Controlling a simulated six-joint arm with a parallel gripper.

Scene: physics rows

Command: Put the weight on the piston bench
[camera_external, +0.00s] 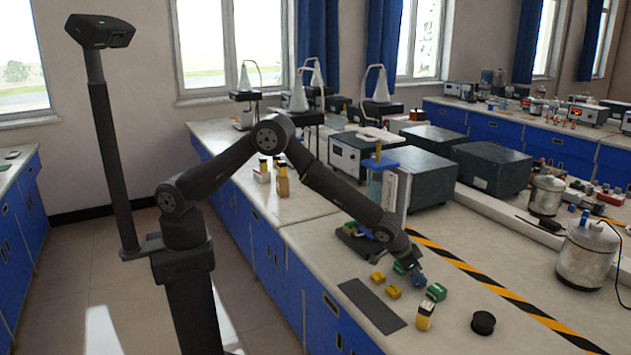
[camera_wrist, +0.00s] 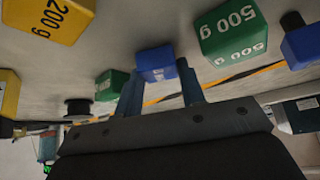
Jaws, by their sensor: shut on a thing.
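My gripper (camera_external: 418,279) is low over the near bench top in the external view. In the wrist view its two fingers (camera_wrist: 161,92) stand on either side of a small blue weight (camera_wrist: 157,63), shut on it; any writing on its side is too small to read. In the external view the weight is mostly hidden by the fingers. The piston bench (camera_external: 376,190), a clear upright cylinder with a blue top and a dark base, stands behind my forearm, which partly covers it.
A black spool (camera_external: 483,322) and a dark mat (camera_external: 372,305) lie nearby. Striped tape (camera_external: 500,296) crosses the bench.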

